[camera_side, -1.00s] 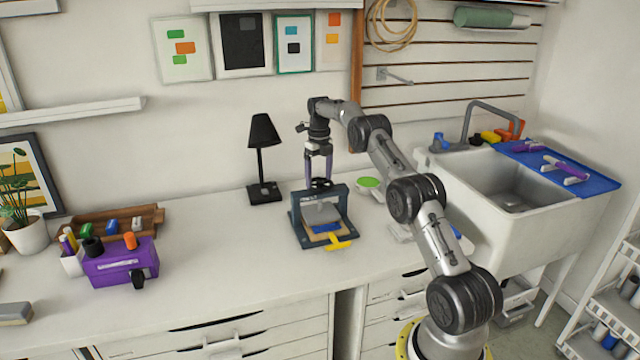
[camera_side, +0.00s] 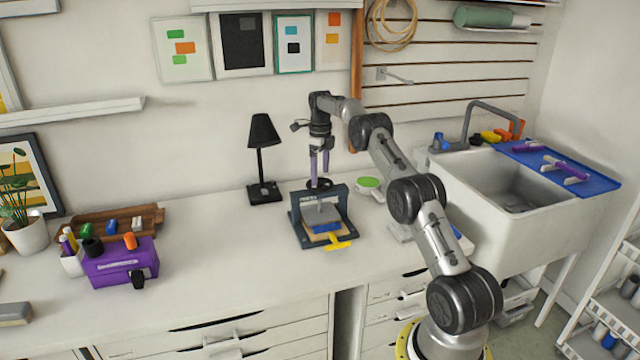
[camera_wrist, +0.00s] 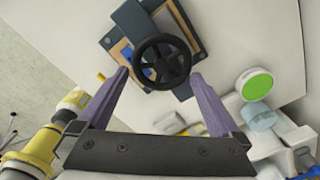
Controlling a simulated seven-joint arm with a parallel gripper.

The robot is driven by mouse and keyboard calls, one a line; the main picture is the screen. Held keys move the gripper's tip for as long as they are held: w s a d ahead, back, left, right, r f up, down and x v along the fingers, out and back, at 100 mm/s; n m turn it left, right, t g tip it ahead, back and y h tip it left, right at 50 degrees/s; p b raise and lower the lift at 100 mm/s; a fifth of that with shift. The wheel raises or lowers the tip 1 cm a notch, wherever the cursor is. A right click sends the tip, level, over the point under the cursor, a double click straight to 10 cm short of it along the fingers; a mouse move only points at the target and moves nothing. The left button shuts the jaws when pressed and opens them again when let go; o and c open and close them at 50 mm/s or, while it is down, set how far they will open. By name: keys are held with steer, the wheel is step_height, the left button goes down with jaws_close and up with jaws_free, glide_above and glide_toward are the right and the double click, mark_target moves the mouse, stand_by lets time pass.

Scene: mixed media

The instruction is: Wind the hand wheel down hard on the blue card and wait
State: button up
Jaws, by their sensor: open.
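The press (camera_side: 338,205) stands on the white counter, with its dark hand wheel (camera_side: 319,184) on top. The wheel also shows in the wrist view (camera_wrist: 161,61). A grey plate (camera_side: 322,214) sits under the frame, and part of the blue card (camera_side: 327,227) shows below it; whether they touch I cannot tell. A yellow handle (camera_side: 338,243) sticks out at the front. My gripper (camera_side: 319,180) points down over the wheel. In the wrist view its purple fingers (camera_wrist: 160,83) are apart, one on each side of the wheel, with gaps between. Most of the card is hidden.
A black lamp (camera_side: 262,150) stands left behind the press. A green-topped round item (camera_side: 368,183) is close at its right. A purple box (camera_side: 121,265) sits far left. A sink (camera_side: 505,190) is at the right.

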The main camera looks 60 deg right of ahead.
mark_target(320, 186)
steer(key=shift+f, duration=0.15)
steer(key=shift+f, duration=1)
